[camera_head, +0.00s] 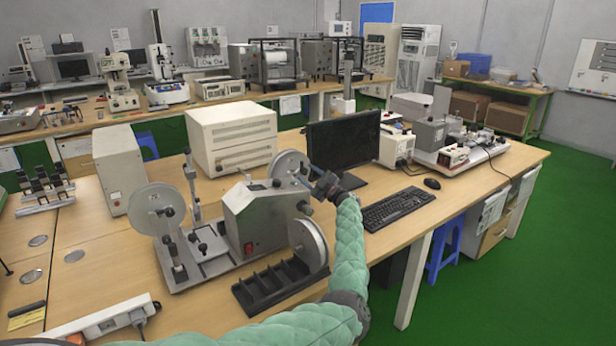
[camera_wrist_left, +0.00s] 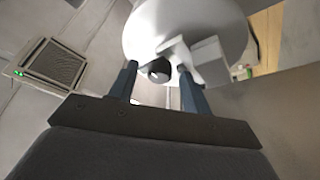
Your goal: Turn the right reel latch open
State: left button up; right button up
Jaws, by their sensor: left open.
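The reel machine (camera_head: 262,215) stands on the wooden bench, with a pale reel disc at its left and another, the right reel (camera_head: 290,160), at its upper right. My left gripper (camera_head: 308,179) is at the right reel, reaching up from below right and partly covering it. In the left wrist view the reel is a white disc (camera_wrist_left: 190,18) with a pale block-like latch (camera_wrist_left: 207,62) and a dark round hub end (camera_wrist_left: 160,70). My left gripper also shows there (camera_wrist_left: 157,75), its two blue-grey fingers apart, the hub end between them. Contact with the latch cannot be told. My right gripper is out of view.
A third reel (camera_head: 308,243) stands upright at the machine's front right, beside a black slotted rack (camera_head: 268,288). The monitor (camera_head: 343,147) is close behind my left gripper, and a keyboard (camera_head: 397,208) lies to the right. A white power strip (camera_head: 100,322) lies at the front left.

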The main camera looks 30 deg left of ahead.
pick_arm(q)
jog(key=b+v, duration=0.1)
jog(key=v, duration=0.6)
jog(key=shift+b, duration=0.3)
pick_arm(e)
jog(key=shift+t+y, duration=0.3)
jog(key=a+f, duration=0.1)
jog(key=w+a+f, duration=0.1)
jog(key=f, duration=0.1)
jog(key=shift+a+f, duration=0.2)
pick_arm(q)
jog(key=shift+f, duration=0.1)
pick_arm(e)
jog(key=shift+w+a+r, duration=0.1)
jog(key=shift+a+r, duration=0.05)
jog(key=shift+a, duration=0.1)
